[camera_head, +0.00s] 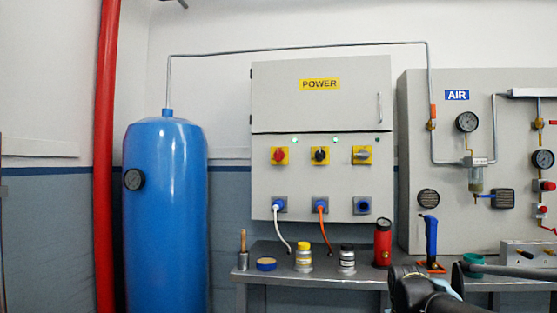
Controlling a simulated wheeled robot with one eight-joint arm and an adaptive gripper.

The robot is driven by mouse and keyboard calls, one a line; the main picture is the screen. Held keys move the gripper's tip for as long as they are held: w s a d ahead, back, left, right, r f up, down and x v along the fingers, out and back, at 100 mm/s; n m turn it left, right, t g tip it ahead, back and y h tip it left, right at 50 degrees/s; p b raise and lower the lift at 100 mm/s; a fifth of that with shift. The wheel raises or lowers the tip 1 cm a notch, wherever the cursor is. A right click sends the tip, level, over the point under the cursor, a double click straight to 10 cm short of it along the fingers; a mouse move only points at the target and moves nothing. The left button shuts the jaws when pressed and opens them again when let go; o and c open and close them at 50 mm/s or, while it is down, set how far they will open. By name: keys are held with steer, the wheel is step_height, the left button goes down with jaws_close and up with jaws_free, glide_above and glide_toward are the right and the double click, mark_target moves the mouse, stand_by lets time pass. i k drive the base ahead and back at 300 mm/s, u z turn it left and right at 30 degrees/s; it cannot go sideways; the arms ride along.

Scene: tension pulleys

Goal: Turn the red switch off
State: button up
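The red switch (279,155) is a red rotary knob on a yellow square plate. It is the leftmost of three switches on the front of the grey POWER cabinet (275,105). A black switch (320,155) on a yellow plate is to its right, and a third switch (362,155) with a pale handle is further right. The exact angle of the red knob is too small to tell. Dark parts of my arm (425,290) show at the bottom right, below and to the right of the switches. My gripper's fingers cannot be made out.
A metal bench (260,277) below the cabinet holds small bottles, a red canister (383,243) and a blue-handled tool (430,240). A blue tank (165,220) and red pipe (104,160) stand left. The AIR panel (450,130) is right. The space before the switches looks clear.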

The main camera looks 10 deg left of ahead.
mark_target(278, 155)
steer(key=z, duration=1.1)
steer(key=k, duration=1)
steer(key=u, duration=0.65)
steer(key=i, duration=1)
